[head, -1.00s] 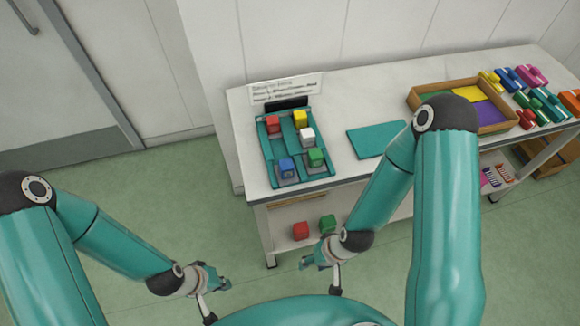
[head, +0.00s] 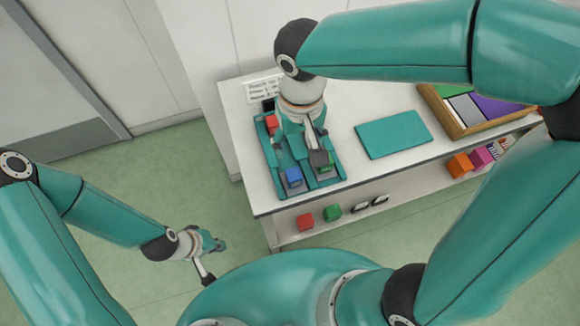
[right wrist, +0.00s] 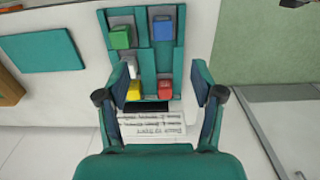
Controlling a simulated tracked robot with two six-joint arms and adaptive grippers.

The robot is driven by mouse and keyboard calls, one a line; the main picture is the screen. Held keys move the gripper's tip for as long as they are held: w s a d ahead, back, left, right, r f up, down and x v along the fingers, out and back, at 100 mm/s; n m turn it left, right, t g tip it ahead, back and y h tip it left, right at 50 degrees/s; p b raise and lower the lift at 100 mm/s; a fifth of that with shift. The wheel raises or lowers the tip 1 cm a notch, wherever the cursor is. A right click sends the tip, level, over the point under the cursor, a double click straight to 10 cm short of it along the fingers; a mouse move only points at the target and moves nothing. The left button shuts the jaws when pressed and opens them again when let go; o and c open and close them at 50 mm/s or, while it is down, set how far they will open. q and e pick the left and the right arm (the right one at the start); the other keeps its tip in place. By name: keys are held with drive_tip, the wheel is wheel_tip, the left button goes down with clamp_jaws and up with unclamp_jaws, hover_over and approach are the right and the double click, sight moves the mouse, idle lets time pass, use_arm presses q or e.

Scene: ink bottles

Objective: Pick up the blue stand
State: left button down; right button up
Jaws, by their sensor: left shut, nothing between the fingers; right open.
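A blue block on a grey base (head: 294,177) sits in the near left part of the teal compartment tray (head: 266,160). It also shows at the far end of the tray in the right wrist view (right wrist: 162,28). My right gripper (head: 300,156) is open and empty above the tray, pointing down. In the right wrist view its fingers (right wrist: 162,85) are spread on either side of the tray's red and yellow blocks, with the blue block beyond the tips. My left gripper (head: 215,244) is shut and empty, low in front of the table, away from the tray.
In the tray are red (right wrist: 167,80), yellow (right wrist: 134,91) and green (right wrist: 119,36) blocks; a white one is partly hidden by a finger. A printed sign (right wrist: 155,130) stands behind. A teal mat (head: 394,134) and a wooden box (head: 446,112) lie right. A lower shelf holds blocks.

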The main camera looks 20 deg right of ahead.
approach(294, 174)
drive_tip(key=f, duration=0.5)
drive_tip(key=shift+s+f, duration=0.15)
drive_tip(key=shift+s, duration=0.15)
drive_tip(key=shift+w+f+p, duration=0.15)
drive_tip(key=shift+w+f, duration=0.05)
drive_tip(key=shift+f, duration=1.2)
drive_tip(key=shift+w+f+p, duration=0.15)
drive_tip(key=shift+f, duration=1.2)
drive_tip(key=c, duration=1.3)
drive_tip(key=shift+o, duration=0.2)
drive_tip(key=shift+r, duration=0.1)
